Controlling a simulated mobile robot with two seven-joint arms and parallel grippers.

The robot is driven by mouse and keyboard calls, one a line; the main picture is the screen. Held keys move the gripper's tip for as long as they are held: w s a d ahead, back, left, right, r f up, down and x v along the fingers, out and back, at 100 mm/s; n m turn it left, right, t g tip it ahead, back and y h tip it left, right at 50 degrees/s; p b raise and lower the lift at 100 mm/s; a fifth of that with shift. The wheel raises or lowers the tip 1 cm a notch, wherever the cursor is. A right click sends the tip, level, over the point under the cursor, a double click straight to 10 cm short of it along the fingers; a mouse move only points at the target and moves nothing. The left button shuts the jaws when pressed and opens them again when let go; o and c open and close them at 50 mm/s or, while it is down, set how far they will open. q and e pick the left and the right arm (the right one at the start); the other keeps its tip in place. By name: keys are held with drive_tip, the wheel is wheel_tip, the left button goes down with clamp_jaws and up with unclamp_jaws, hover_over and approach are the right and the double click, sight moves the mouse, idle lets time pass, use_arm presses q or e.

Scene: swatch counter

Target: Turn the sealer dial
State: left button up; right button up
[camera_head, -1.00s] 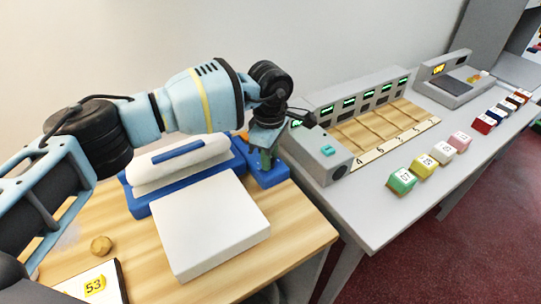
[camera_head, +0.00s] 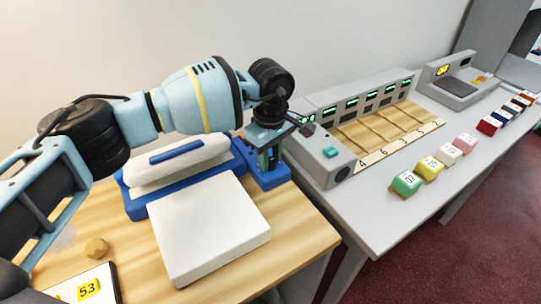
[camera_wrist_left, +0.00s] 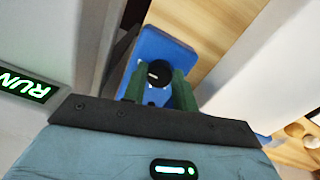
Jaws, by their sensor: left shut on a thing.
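The sealer stands on the wooden table, with a white bar (camera_head: 178,163) over a blue base (camera_head: 139,208). Its blue control block (camera_head: 271,180) is at the right end. The round black dial (camera_wrist_left: 158,73) on this block shows in the left wrist view; in the head view my gripper hides it. My left gripper (camera_head: 267,157) points down over the block. In the left wrist view its green fingers (camera_wrist_left: 160,88) lie on either side of the dial, shut on it. My right gripper is in no view.
A white slab (camera_head: 210,232) lies in front of the sealer. A tan knob-like object (camera_head: 96,249) and a card marked 53 (camera_head: 89,288) are at the lower left. A grey machine with green displays (camera_head: 325,158) stands close right, beyond it several coloured blocks (camera_head: 406,184).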

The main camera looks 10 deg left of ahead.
sight(270, 162)
use_arm(q)
drive_tip(key=o, duration=1)
drive_tip(key=shift+r, duration=3.95)
drive_tip(key=shift+s+f, duration=0.1)
